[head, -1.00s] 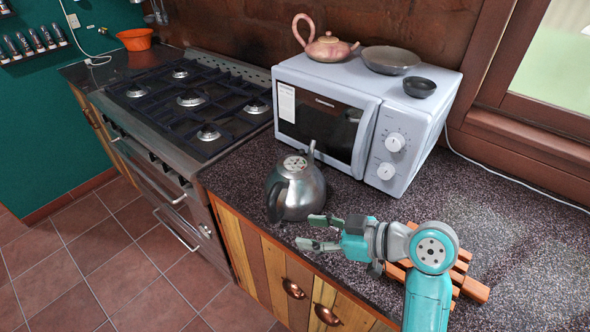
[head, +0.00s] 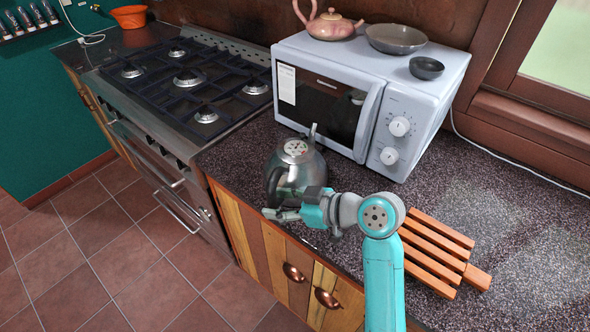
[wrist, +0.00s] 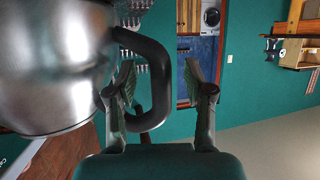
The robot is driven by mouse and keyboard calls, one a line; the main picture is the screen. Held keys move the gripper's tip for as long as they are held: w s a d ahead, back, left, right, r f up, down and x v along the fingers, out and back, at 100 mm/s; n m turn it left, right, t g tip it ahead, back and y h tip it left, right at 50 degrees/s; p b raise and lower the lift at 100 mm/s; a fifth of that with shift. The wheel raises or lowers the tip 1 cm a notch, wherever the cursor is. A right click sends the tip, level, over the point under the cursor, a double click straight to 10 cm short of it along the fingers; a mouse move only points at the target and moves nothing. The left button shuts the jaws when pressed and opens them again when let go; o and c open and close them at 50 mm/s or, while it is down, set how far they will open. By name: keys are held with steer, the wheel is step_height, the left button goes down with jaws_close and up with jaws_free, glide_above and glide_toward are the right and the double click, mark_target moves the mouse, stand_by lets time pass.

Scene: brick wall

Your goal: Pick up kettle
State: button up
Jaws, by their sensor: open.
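The silver metal kettle (head: 306,166) stands on the dark speckled counter in front of the microwave. In the wrist view the kettle's body (wrist: 50,65) fills the left side, partly cut off by the frame. Its dark loop handle (wrist: 159,85) shows between the two fingers. My gripper (head: 284,212) is at the kettle's front side, and in the wrist view my gripper (wrist: 158,75) is open. The left finger overlaps the handle's loop in the picture; I cannot tell whether it touches. The right finger is apart from the handle.
A white microwave (head: 330,100) stands behind the kettle, with a teapot (head: 328,25), a pan (head: 395,38) and a small bowl (head: 427,68) on top. A gas stove (head: 185,85) is to the left. A slatted wooden rack (head: 437,250) lies right of my arm. The counter's right side is clear.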

steer(key=shift+x, duration=1.1)
jaws_close()
